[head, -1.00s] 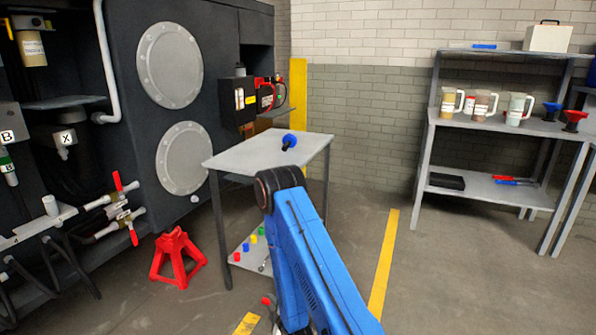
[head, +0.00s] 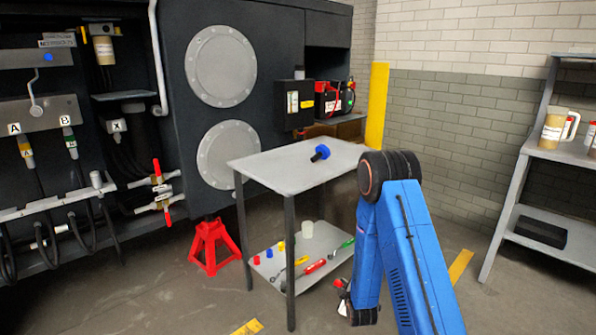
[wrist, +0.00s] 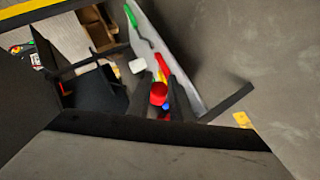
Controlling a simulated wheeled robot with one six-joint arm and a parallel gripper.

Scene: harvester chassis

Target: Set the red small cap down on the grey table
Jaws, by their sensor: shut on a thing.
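The red small cap (wrist: 159,94) is held between the two dark fingers of my gripper (wrist: 160,98) in the wrist view. In the head view my gripper (head: 345,298) is low, beside the table's lower shelf on its right, and mostly hidden by my blue arm. A small bit of red (head: 338,283) shows there. The grey table (head: 265,168) stands in the middle, its top above my gripper. A blue funnel-like piece (head: 320,153) lies on the top, and the rest of the top is bare.
The lower shelf (head: 318,238) holds several small coloured caps, a white cylinder (head: 307,229) and hand tools. A red jack stand (head: 214,246) is left of the table. The dark chassis (head: 270,60) is behind. A shelf rack (head: 520,190) stands at right.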

